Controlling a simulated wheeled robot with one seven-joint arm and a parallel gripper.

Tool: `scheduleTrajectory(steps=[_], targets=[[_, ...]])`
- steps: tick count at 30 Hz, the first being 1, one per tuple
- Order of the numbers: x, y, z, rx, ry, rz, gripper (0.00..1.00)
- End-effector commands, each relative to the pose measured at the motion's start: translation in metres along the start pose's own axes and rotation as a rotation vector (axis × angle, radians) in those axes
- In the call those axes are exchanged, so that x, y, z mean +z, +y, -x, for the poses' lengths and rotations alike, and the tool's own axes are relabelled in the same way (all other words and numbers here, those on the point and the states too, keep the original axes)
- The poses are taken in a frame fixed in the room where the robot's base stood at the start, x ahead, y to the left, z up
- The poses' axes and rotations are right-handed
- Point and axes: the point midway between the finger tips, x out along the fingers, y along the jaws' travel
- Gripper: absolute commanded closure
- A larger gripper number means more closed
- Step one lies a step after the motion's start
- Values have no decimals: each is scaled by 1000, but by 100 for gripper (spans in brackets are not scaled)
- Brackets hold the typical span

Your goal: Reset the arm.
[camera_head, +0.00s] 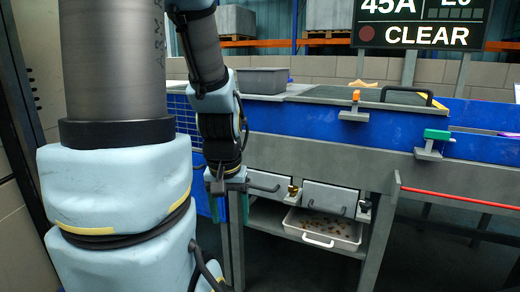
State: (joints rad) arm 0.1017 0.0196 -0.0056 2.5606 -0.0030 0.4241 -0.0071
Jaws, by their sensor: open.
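My gripper (228,206) hangs at the end of my arm, left of the picture's middle, pointing down. Its two dark green fingers are apart and nothing shows between them. It appears in front of the workstation's grey frame, close to a table leg and left of the white drawers. The arm (217,110) reaches down from the top of the picture, bent at the joints. Part of my own body fills the left side.
The grey and blue workstation (320,119) spans the right. A grey bin (263,81) stands on top. Two white drawers (329,199) sit below, over a white tray (322,240) holding small brown bits. A red bar (460,198) runs at right. A sign (424,36) reads CLEAR.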

Motion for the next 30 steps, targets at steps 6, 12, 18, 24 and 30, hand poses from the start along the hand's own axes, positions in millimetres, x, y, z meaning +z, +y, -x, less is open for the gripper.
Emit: scheduleTrajectory(steps=[6,12,18,24,30], targets=[[-9,1,62,1,1,-1,30],[-16,1,113,1,1,-2,30],[-23,1,162,1,2,-2,30],[-28,1,198,1,2,-2,30],[-30,1,210,1,2,-2,30]])
